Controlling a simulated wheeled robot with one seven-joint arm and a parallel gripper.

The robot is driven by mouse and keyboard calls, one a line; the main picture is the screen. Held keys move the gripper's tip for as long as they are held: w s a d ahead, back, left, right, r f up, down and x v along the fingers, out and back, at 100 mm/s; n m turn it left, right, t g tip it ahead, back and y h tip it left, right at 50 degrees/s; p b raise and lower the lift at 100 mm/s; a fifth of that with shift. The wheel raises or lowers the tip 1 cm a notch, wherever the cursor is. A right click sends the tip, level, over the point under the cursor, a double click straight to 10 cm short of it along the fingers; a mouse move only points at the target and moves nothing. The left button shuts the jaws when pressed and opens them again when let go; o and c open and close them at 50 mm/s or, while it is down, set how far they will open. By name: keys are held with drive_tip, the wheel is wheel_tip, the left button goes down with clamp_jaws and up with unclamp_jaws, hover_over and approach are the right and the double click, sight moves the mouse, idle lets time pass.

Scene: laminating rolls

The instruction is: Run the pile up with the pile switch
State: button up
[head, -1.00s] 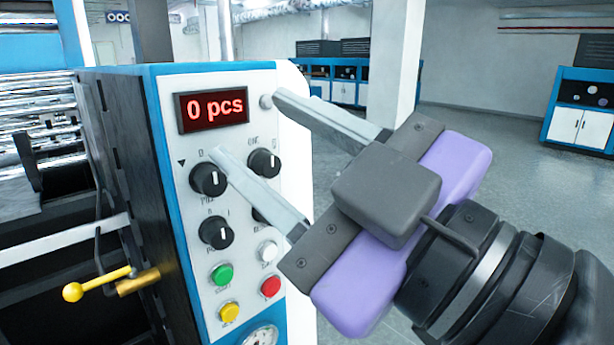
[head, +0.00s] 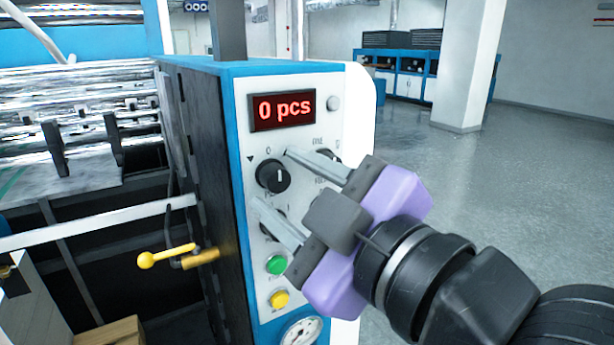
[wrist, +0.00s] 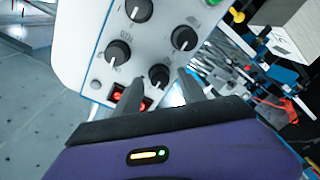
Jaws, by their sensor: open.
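The control panel (head: 254,230) carries several black rotary knobs, and their small labels are too blurred to read surely. The upper-left knob (head: 272,176) sits below the red display, its white mark near vertical. My gripper (head: 271,179) is open, with one fingertip above right of this knob and the other below left. In the wrist view the same knob (wrist: 159,75) shows between the fingers, and I cannot tell whether they touch it. The lower-left knob (head: 280,222) is partly behind the lower finger. The upper-right knob (head: 327,158) is partly behind the upper finger. The lower-right knob shows in the wrist view (wrist: 138,8).
The display (head: 283,109) reads "0 pcs". A grey button (head: 334,103) is beside it. Green (head: 277,265) and yellow (head: 279,299) buttons and a gauge (head: 302,331) are lower down. A yellow-knobbed lever (head: 165,256) sticks out left of the panel. The floor at right is clear.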

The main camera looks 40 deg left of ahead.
drive_tip(key=shift+a, duration=0.15)
clamp_jaws()
